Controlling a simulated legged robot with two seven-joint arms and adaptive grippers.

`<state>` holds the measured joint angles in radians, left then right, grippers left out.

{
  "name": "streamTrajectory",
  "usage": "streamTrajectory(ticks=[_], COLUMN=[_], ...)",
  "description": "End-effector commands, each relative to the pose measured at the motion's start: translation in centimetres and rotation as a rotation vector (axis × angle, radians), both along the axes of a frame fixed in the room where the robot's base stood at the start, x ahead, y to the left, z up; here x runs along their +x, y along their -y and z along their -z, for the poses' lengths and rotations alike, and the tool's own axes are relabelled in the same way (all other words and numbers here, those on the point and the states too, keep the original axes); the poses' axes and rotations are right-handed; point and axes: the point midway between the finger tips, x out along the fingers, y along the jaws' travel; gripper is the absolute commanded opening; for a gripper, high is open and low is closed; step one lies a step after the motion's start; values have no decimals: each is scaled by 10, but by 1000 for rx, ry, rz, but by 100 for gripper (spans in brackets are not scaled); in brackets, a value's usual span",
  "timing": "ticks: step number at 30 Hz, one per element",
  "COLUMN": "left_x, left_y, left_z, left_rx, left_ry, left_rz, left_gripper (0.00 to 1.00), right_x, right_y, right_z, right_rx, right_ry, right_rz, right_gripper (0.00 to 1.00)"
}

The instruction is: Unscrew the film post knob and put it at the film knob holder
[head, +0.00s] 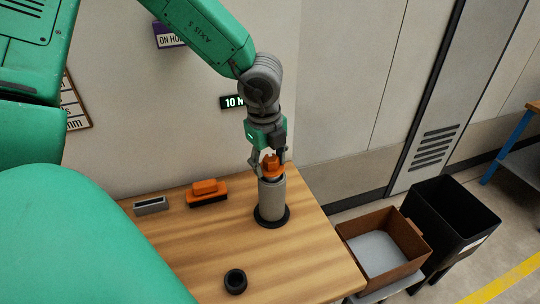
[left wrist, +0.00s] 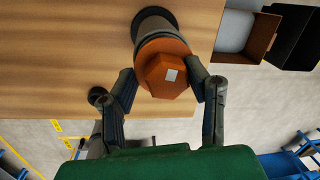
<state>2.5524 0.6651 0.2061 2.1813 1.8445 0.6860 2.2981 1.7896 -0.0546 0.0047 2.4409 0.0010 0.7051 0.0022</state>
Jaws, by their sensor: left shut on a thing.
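The orange film post knob (head: 271,166) sits on top of the grey film post (head: 271,202), which stands upright on the wooden table. In the left wrist view the knob (left wrist: 166,70) shows a hexagonal top with a pale square on it. My left gripper (head: 268,162) points down over the post and is shut on the knob, with one finger on each side of it. In the left wrist view my left gripper's fingers (left wrist: 161,82) flank the knob. I cannot tell which thing is the film knob holder. My right gripper is not in view.
An orange block (head: 207,192) and a small grey slotted holder (head: 151,206) lie at the table's back left. A black ring (head: 235,281) lies near the front. A brown box (head: 421,254) and a black bin (head: 448,237) stand right of the table (head: 190,245).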

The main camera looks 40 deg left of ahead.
Motion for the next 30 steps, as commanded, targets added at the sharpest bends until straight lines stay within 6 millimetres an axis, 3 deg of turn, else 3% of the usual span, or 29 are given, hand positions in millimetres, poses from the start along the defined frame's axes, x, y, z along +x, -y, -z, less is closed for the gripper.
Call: streamTrajectory(ticks=[16, 30], left_x=[1, 1], left_y=[0, 0], left_z=[-4, -23], left_rx=[2, 1], left_ry=[1, 1], left_rz=[1, 1], left_gripper=[0, 0], right_x=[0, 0], right_y=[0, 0], right_z=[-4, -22], right_rx=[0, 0], right_ry=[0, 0], right_rz=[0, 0], right_gripper=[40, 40])
